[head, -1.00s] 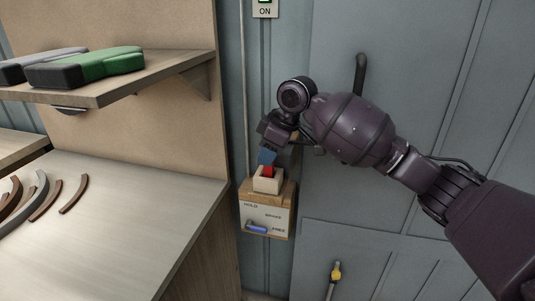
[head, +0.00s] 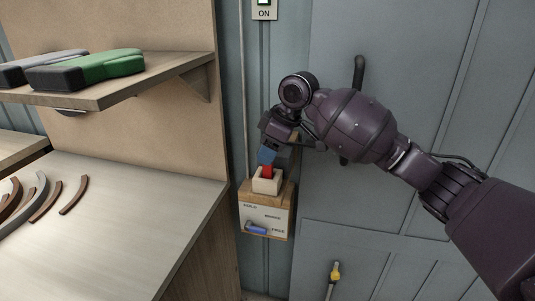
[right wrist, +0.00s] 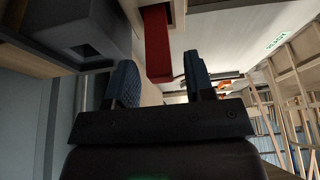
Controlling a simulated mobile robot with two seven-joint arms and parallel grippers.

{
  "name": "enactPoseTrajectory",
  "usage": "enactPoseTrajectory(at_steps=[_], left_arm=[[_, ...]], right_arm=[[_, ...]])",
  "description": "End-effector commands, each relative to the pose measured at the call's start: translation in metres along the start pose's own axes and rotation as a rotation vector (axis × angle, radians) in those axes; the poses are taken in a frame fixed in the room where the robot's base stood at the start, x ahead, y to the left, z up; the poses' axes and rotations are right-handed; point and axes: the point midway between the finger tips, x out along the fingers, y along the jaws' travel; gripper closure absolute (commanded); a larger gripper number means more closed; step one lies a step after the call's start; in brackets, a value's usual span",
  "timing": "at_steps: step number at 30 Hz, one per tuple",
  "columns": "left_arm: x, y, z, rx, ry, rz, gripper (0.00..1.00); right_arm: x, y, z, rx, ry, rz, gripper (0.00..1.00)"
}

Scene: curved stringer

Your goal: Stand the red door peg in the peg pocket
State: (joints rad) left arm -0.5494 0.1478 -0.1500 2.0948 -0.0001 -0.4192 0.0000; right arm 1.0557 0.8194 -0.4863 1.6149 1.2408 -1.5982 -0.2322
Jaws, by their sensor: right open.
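The red door peg (head: 267,171) stands in the pale square peg pocket (head: 267,185) on top of a small wooden wall box; its lower end is hidden by the pocket's rim. My right gripper (head: 267,157) is just above the pocket, with its blue fingers at the peg's upper part. In the right wrist view the red peg (right wrist: 158,45) shows beyond and between the two fingers of the open gripper (right wrist: 160,68), with a gap visible on the right side. My left gripper is in neither view.
The wooden box (head: 265,215) carries lettering and a blue piece (head: 256,229). A workbench (head: 140,215) with curved brown strips is at left, under a shelf (head: 140,85) holding a green tool (head: 85,67). A door handle (head: 359,72) is behind my right arm.

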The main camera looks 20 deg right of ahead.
Motion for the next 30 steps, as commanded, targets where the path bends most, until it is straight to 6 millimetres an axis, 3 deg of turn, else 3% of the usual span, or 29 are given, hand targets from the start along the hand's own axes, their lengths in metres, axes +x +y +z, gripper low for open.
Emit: enactPoseTrajectory(at_steps=[1,6,15,30], left_arm=[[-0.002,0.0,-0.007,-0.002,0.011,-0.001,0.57],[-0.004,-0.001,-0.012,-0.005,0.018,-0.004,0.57],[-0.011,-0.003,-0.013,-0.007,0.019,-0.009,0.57],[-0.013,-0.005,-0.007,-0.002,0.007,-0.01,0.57]], right_arm=[[-0.016,0.0,-0.002,-0.002,0.004,0.007,0.51],[-0.051,0.0,-0.003,-0.003,0.005,0.009,0.51],[-0.096,0.0,-0.002,-0.002,0.003,0.006,0.51],[-0.106,0.0,-0.001,-0.001,0.001,0.002,0.51]])
